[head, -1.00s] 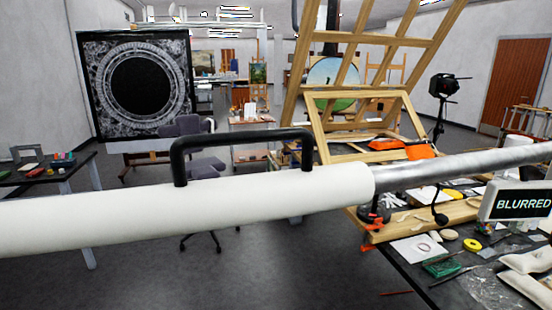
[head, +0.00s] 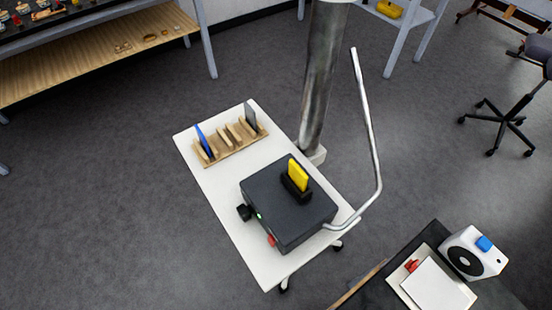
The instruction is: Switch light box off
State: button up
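No thing in view is labelled as a light box. A flat white panel (head: 437,288) with a pale rim lies on a dark table at the lower right; it may be the light box. A small red part (head: 411,265) sits at its upper left corner, perhaps a switch; its position is too small to tell. The panel's surface looks plain white, and I cannot tell whether it is lit. My gripper is not in view.
A white cart (head: 262,262) carries a dark box (head: 268,208) with a yellow card (head: 298,175), and a wooden rack (head: 230,143). A metal column (head: 322,75) stands behind. A white device (head: 473,253) with a blue button is beside the panel. Grey floor is open at left.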

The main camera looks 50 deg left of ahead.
aim_at(271, 240)
jog(key=u, duration=1.1)
